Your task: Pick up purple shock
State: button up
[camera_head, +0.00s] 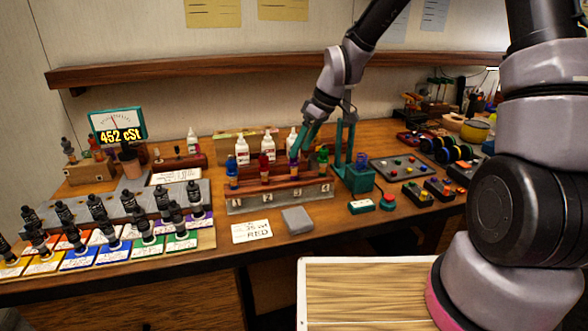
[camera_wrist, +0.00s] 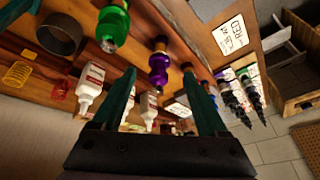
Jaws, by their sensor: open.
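The purple shock (camera_head: 293,170) stands in the third numbered slot of a wooden rack (camera_head: 262,201) on the bench. In the wrist view the purple shock (camera_wrist: 158,70) appears between the two teal fingertips, with space showing on both sides. My gripper (camera_head: 299,147) is open and comes down from above at the shock's upper end, partly covering it in the head view. In the wrist view my gripper (camera_wrist: 159,84) holds nothing. I cannot tell how far the fingers reach down around the shock.
The green shock (camera_head: 323,158) stands close on the right, the red shock (camera_head: 264,170) and blue shock (camera_head: 232,176) on the left. White bottles (camera_head: 268,147) stand behind the rack. A teal press-like stand (camera_head: 354,178) is right of it. A grey block (camera_head: 297,220) lies in front.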

jog(key=x, duration=0.5)
jog(key=shift+w+a, duration=0.2)
jog(key=shift+w, duration=0.05)
jog(key=shift+r, duration=0.1)
grip_shut()
jog(key=shift+w+r, duration=0.1)
jog(key=shift+r, duration=0.55)
notch_tip(320, 180, up, 6)
jog(key=shift+f, duration=0.15)
jog(key=s+d, duration=0.4)
jog(key=s, duration=0.8)
notch_tip(320, 180, up, 8)
jog(key=shift+s, duration=0.25)
